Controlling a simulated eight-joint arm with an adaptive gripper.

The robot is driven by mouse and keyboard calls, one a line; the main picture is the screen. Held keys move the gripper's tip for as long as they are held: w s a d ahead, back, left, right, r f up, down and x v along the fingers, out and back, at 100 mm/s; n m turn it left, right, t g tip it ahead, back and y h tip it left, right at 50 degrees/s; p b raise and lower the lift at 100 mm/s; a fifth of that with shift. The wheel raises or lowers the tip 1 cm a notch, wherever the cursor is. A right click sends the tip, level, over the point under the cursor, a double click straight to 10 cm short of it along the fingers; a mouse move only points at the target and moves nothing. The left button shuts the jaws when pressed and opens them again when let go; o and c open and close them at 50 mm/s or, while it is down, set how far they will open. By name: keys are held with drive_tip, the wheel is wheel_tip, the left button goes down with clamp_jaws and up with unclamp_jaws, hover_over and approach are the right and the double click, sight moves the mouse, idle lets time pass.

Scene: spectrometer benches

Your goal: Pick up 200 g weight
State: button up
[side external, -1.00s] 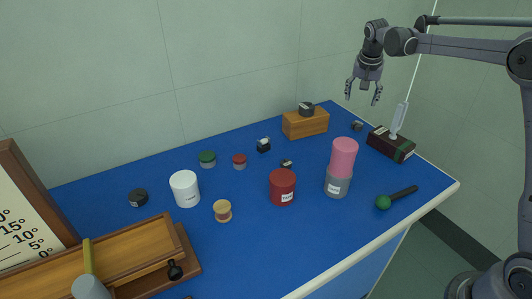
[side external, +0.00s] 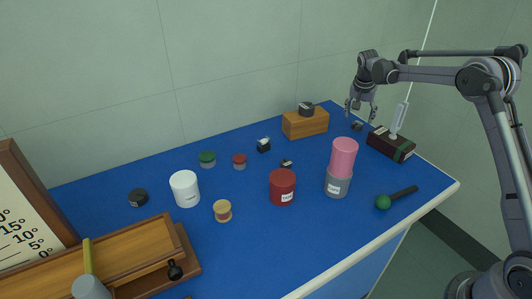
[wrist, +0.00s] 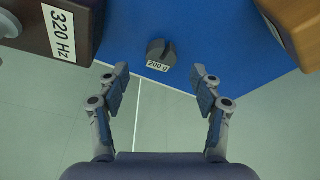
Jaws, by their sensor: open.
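The 200 g weight (wrist: 155,48) is a small dark grey slotted piece with a white "200 g" label, on the blue bench near its edge in the wrist view. In the side view it shows as a small dark piece (side external: 357,126) at the back right of the bench. My gripper (side external: 361,115) is just above it, fingers pointing down. In the wrist view my gripper (wrist: 160,71) is open and empty, with the weight seen between and slightly beyond the fingertips. Whether the fingers reach down to its height cannot be told.
A dark box (side external: 384,146) labelled 320 Hz, with a pale upright fork (side external: 400,118), stands close right of the weight. A wooden block (side external: 308,126) carrying another dark weight (side external: 306,108) stands to its left. A pink cylinder (side external: 344,155) stands on a grey one nearer the front.

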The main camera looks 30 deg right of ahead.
sight(358, 123)
drive_tip(key=shift+x, duration=1.95)
drive_tip(key=shift+w, duration=0.1)
clamp_jaws()
drive_tip(key=shift+r, duration=0.2)
